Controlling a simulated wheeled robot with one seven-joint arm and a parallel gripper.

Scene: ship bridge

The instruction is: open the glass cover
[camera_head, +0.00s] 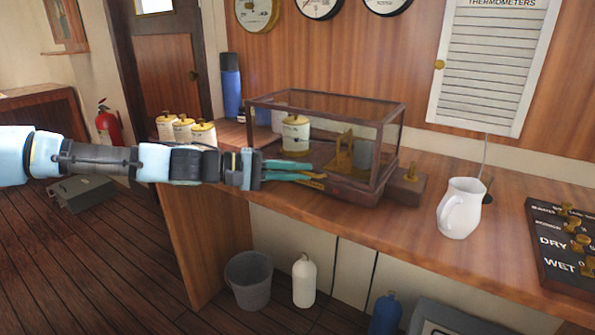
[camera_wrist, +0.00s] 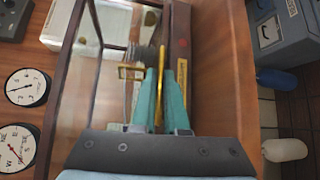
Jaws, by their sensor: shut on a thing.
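The glass cover (camera_head: 375,103) is a clear box with a dark brown frame on the counter, over a brass instrument (camera_head: 343,152). It looks lowered; any small gap at its base cannot be told. Its frame shows at left in the wrist view (camera_wrist: 62,90). My gripper (camera_head: 312,172) reaches in from the left to the cover's lower front edge. Its teal fingers (camera_wrist: 164,75) are shut on a thin brass strip (camera_wrist: 161,50) along that edge, seemingly part of the cover. The fingers hide part of the strip and the base (camera_wrist: 182,45).
Cream jars (camera_head: 203,135) and a blue bottle (camera_head: 230,85) stand behind my arm. A white jug (camera_head: 460,208) and a dark panel with brass knobs (camera_head: 560,245) stand to the right. A grey bucket (camera_head: 249,280) is below. The counter front is clear.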

